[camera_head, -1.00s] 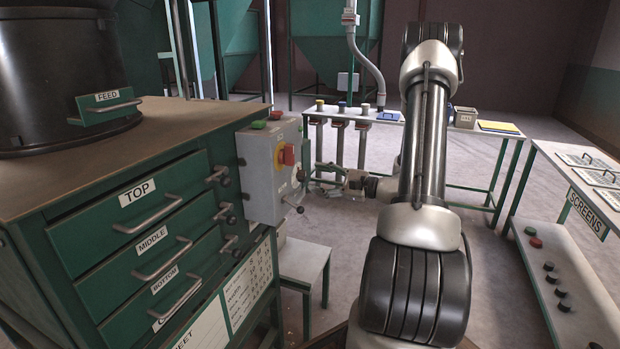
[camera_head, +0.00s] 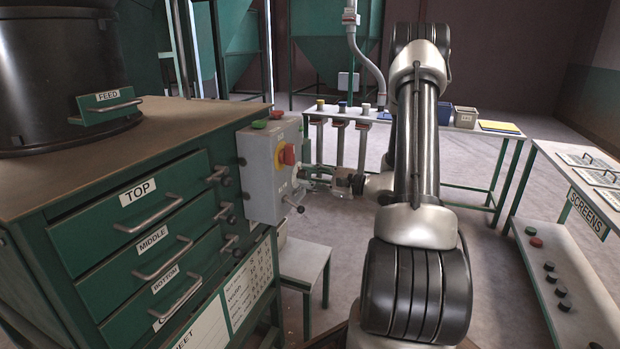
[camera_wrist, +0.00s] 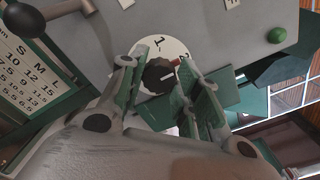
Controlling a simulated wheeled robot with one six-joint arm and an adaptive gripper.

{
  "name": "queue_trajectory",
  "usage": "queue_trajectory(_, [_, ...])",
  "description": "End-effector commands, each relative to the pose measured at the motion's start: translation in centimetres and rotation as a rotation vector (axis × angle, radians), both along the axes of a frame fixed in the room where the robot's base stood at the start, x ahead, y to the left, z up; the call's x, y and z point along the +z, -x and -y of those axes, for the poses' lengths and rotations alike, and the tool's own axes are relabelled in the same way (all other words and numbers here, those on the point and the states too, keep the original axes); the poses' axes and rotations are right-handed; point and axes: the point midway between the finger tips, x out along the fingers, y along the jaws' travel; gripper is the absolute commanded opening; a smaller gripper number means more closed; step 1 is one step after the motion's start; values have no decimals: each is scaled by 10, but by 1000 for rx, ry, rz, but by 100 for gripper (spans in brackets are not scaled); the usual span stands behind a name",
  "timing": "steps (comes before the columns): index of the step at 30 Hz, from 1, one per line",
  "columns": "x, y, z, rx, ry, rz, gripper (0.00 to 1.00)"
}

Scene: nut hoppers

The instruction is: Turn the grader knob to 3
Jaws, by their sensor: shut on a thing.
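The grader knob (camera_wrist: 157,75) is a dark round knob with a red pointer mark, on a pale round dial (camera_wrist: 156,46) in the wrist view. In the head view my gripper (camera_head: 322,177) reaches the right face of the grey control box (camera_head: 262,185); the knob is too small to make out there.
The box also carries a red rotary switch (camera_head: 287,154) on yellow and a ball-ended lever (camera_head: 295,203). A green drawer cabinet (camera_head: 60,230) stands left. A small grey stool (camera_head: 304,262) is below the box. A screens table (camera_head: 575,170) stands right.

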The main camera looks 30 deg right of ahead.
Motion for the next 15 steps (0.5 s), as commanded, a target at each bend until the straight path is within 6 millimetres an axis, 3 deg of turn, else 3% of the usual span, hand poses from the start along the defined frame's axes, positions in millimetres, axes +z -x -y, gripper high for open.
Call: queue_trajectory(15, [0,0,1,1,-196,-154,9])
